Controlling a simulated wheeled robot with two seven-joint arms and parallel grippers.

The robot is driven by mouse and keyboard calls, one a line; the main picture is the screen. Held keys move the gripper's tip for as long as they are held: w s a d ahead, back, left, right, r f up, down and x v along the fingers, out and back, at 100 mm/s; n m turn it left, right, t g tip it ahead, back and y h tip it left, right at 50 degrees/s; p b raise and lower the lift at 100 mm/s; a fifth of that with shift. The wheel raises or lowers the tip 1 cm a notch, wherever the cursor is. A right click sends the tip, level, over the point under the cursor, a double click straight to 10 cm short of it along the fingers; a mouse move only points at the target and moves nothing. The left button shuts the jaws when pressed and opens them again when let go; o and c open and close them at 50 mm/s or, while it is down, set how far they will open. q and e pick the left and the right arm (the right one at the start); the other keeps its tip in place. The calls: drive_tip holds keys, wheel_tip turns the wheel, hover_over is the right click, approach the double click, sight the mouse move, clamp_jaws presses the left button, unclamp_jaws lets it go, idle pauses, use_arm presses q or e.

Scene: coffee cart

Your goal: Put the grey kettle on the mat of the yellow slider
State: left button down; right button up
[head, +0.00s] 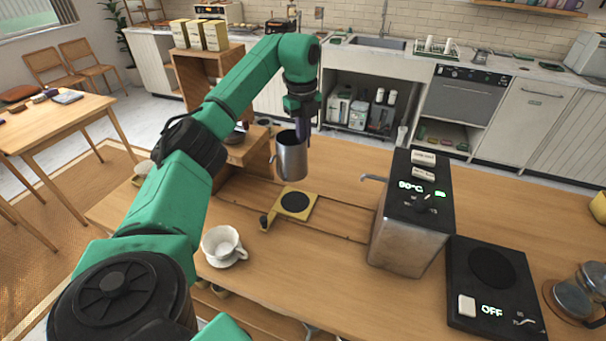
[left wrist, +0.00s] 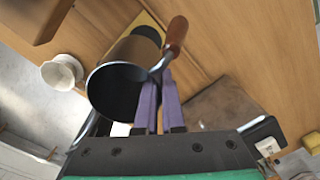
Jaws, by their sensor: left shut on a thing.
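The grey kettle (head: 291,160) hangs upright in the air, above and just behind the yellow slider (head: 310,211) in the head view. My left gripper (head: 302,138) is shut on the kettle at its handle side. In the left wrist view the purple fingers (left wrist: 156,103) meet at the base of the brown handle (left wrist: 175,38), beside the kettle's open rim (left wrist: 90,92). The slider's round black mat (head: 295,202) is bare. In the left wrist view the kettle partly hides the slider (left wrist: 146,20). My right gripper is not in view.
A boxy dispenser (head: 408,225) with a spout and a 90°C display stands to the right. A wooden shelf (head: 246,150) stands behind left.

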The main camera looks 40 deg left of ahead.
use_arm(q)
drive_tip(key=f, duration=0.4)
drive_tip(key=f+p, duration=0.1)
drive_tip(key=f, duration=0.3)
drive_tip(key=f+p, duration=0.1)
drive_tip(key=f, duration=0.3)
drive_tip(key=shift+w+d, duration=0.1)
drive_tip(key=shift+w, duration=0.2)
drive_tip(key=shift+w+f, duration=0.15)
drive_tip(key=shift+f, duration=0.05)
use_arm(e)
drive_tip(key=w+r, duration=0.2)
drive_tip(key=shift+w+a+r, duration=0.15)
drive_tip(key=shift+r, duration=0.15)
use_arm(q)
drive_tip(key=c, duration=1.1)
unclamp_jaws()
drive_tip(key=shift+o, duration=0.4)
drive_tip(key=shift+r, duration=0.1)
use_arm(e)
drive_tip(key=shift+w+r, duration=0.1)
